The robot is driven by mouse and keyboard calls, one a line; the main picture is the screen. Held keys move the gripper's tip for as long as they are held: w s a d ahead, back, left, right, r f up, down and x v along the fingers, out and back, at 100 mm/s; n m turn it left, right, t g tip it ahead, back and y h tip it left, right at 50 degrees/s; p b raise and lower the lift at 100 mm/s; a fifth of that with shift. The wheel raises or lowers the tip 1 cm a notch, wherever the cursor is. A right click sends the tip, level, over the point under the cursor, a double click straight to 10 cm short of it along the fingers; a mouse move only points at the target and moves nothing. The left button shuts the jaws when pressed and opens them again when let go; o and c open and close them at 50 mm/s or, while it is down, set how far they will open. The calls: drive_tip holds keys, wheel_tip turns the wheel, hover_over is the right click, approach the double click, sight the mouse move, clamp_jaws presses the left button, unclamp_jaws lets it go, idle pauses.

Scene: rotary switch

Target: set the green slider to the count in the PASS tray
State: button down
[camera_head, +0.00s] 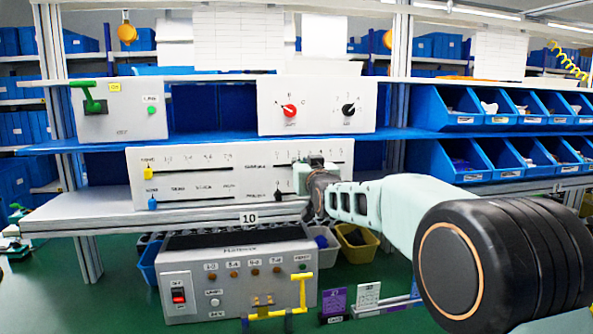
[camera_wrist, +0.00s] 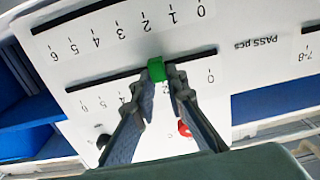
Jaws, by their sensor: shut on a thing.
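The green slider (camera_wrist: 156,69) sits on a dark slot (camera_wrist: 105,80) of a white panel. My gripper (camera_wrist: 160,75) is shut on it, with one finger on each side; my gripper also shows in the head view (camera_head: 306,172). The "PASS pcs" label (camera_wrist: 262,42) is beyond the slot's right end in the wrist view. The digits run from 0 at right to 6 at left there. The slider stands close to the 2 of the upper digit row; my fingers hide part of the lower row. I cannot make out a PASS tray or its contents.
The slider panel (camera_head: 190,183) also carries a yellow knob (camera_head: 147,174), a blue knob (camera_head: 153,204) and a black knob (camera_head: 279,195). A red dial (camera_head: 289,111) and a black dial (camera_head: 348,110) are above. A tester box (camera_head: 240,295) stands below. Blue bins (camera_head: 455,110) are at right.

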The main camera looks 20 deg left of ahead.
drive_tip(key=c, duration=1.9)
unclamp_jaws()
drive_tip(key=shift+c, duration=0.2)
drive_tip(key=shift+s, duration=0.1)
drive_tip(key=v, duration=1.2)
drive_tip(key=shift+f, duration=0.1)
